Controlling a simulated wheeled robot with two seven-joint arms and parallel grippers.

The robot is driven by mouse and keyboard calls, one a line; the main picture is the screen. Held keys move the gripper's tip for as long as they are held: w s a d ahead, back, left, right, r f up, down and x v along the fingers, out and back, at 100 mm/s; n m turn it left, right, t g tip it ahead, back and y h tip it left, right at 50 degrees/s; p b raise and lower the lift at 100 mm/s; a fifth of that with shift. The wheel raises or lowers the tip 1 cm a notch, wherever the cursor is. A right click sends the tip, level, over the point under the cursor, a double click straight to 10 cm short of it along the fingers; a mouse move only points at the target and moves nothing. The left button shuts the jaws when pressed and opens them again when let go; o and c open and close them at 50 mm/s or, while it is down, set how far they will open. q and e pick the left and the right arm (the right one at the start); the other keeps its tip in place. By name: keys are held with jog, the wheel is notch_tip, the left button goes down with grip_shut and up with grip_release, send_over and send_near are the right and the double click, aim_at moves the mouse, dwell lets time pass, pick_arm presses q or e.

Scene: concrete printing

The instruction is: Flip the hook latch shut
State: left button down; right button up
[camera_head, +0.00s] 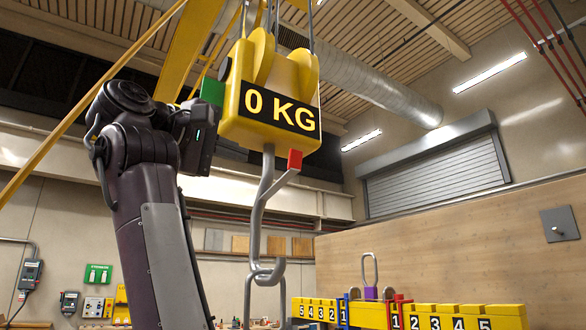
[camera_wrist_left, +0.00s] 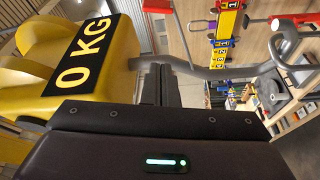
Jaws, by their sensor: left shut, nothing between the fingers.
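The grey hook (camera_head: 256,225) hangs below the yellow hoist block (camera_head: 240,105) marked "0 KG". Its latch, with a red tip (camera_head: 295,159), slants up and right from the shank, away from the hook's bottom curve. My left gripper (camera_wrist_left: 160,85) is shut and empty, its fingers close to the hook's grey bar in the left wrist view; I cannot tell whether they touch. The red tip (camera_wrist_left: 157,5) shows at the top there. In the head view my left wrist is left of the block and the fingertips are hard to make out. My right gripper is not in view.
A yellow numbered beam (camera_head: 450,318) with a grey link (camera_head: 370,268) on top stands at the lower right. A wooden wall (camera_head: 450,240) is behind it. The space right of the hook, above the beam, looks clear.

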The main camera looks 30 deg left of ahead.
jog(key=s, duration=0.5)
pick_arm(q)
jog(key=w+p, duration=0.2)
jog(key=w, duration=0.1)
jog(key=w+r+p, duration=0.1)
jog(key=w+p, duration=0.1)
jog(key=w, duration=0.1)
jog(key=w+p, duration=0.2)
jog(key=w, duration=0.1)
jog(key=shift+w+d+r, duration=0.1)
jog(key=shift+d+r, duration=0.25)
jog(key=d, duration=0.1)
jog(key=s+d+f, duration=0.1)
jog(key=s+d+p, duration=0.1)
jog(key=shift+d+f, duration=0.3)
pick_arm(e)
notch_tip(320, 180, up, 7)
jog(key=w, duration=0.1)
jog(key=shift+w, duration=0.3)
pick_arm(q)
jog(key=shift+a, duration=0.1)
jog(key=shift+f, duration=0.1)
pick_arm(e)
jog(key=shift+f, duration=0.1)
